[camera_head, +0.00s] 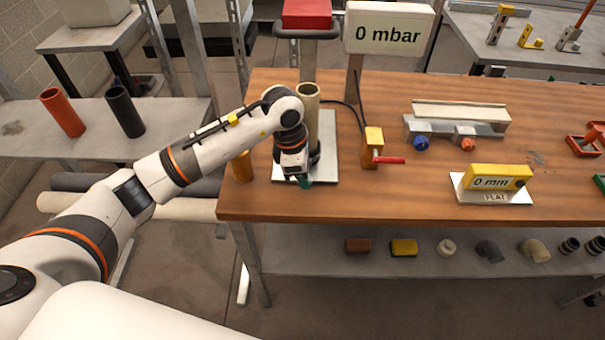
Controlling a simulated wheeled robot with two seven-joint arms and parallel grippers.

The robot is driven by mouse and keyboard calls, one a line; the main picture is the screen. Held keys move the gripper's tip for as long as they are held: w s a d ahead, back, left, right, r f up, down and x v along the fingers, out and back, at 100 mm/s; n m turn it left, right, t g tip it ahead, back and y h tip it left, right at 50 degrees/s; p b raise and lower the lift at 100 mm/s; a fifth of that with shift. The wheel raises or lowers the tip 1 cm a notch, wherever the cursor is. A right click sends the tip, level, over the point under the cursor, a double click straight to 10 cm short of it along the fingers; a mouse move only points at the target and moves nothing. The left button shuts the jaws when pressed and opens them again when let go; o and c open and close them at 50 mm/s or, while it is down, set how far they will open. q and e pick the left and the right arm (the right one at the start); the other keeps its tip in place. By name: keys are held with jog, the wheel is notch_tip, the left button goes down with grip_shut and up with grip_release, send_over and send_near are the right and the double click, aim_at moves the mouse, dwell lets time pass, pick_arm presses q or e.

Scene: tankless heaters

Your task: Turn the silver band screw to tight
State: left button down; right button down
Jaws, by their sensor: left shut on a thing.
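A beige upright pipe (309,95) stands on a light metal base plate (327,150) at the left of the wooden bench. My left gripper (301,181) reaches down in front of the pipe, low over the plate. It is shut on a small dark green piece (306,184) at its fingertips. The silver band and its screw are not clearly visible, as my wrist covers the lower pipe. I cannot tell whether the green piece belongs to the screw. My right gripper is out of view.
A "0 mbar" sign (388,27) stands behind. A yellow block with a red handle (373,146) is close on the right. A yellow "0 mm" gauge (497,177) and a metal fixture (457,120) lie further right. An orange cylinder (242,167) is left of my wrist.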

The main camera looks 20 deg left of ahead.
pick_arm(q)
jog(key=y+b, duration=0.1)
jog(key=y, duration=0.1)
jog(key=g+y, duration=0.1)
jog(key=y, duration=0.1)
jog(key=shift+w+d+y+b, duration=0.15)
jog(key=shift+d+y+b, duration=0.15)
jog(key=shift+d+b, duration=0.1)
dwell(0.4)
jog(key=c, duration=1.3)
grip_release()
jog(key=shift+w+d+r+b, duration=0.1)
jog(key=shift+d+r+b, duration=0.15)
jog(key=shift+r, duration=0.95)
jog(key=shift+w+d+r+b, duration=0.1)
jog(key=shift+d+r, duration=0.2)
jog(key=shift+r, duration=0.9)
jog(key=shift+w+d+r+b, duration=0.1)
jog(key=shift+d+r+b, duration=0.15)
jog(key=shift+r, duration=0.95)
